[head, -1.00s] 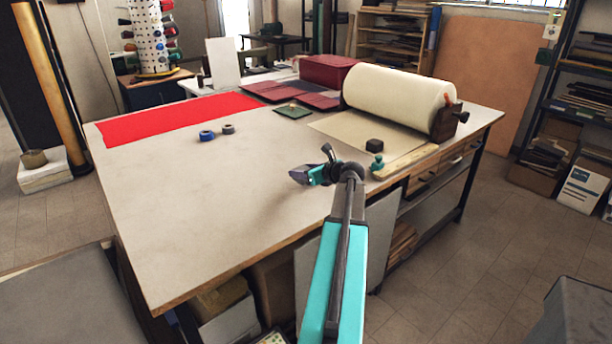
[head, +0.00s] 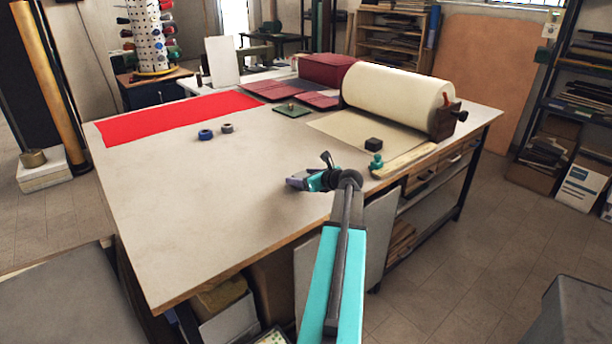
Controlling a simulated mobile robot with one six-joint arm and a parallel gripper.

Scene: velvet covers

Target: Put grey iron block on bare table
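A small dark grey block (head: 373,144), which looks like the iron block, sits on the beige sheet (head: 335,127) in front of the cream roll. The bare pale table top (head: 190,210) spreads to the left and front of it. My gripper (head: 292,184) is over the table's middle-right part, left of and nearer than the block, and apart from it. The gripper points left, and no object shows in it.
A teal knobbed tool (head: 376,161) stands near the block by a wooden strip (head: 408,160). Blue (head: 206,134) and grey (head: 227,128) rings lie near the red cloth (head: 175,117). A green pad (head: 292,110) and a cream roll (head: 395,97) are at the back.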

